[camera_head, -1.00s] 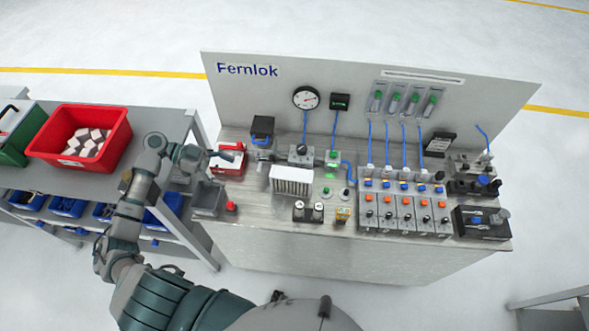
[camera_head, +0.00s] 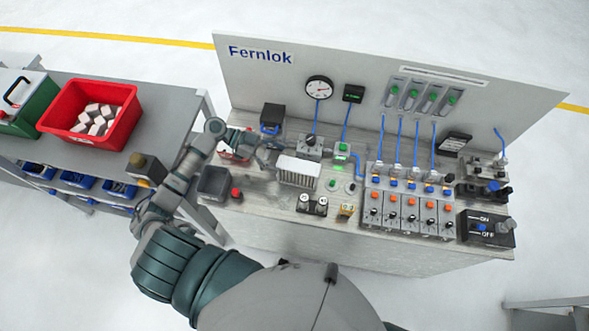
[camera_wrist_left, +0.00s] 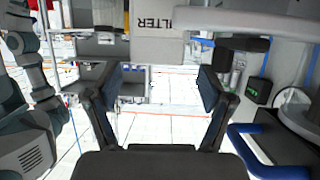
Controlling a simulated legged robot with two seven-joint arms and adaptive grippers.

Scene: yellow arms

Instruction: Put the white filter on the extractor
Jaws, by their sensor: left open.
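A white ribbed block (camera_head: 297,172), which looks like the white filter, stands on the bench in front of the grey valve fitting. Which unit is the extractor I cannot tell. My left gripper (camera_head: 262,150) is just left of the white block and appears apart from it; its fingertips are small and partly hidden in the head view. In the left wrist view the gripper (camera_wrist_left: 165,88) is open, with nothing between its fingers. Beyond the fingertips, a pale panel (camera_wrist_left: 155,22) carries upside-down lettering, partly readable as "LTER". My right gripper is not in view.
A black box (camera_head: 272,114), a dial gauge (camera_head: 319,88) and a green-lit display (camera_head: 354,93) stand behind. A grey bin (camera_head: 213,181) and a red button (camera_head: 236,194) are at the bench's left. A red crate (camera_head: 91,142) is on the side table.

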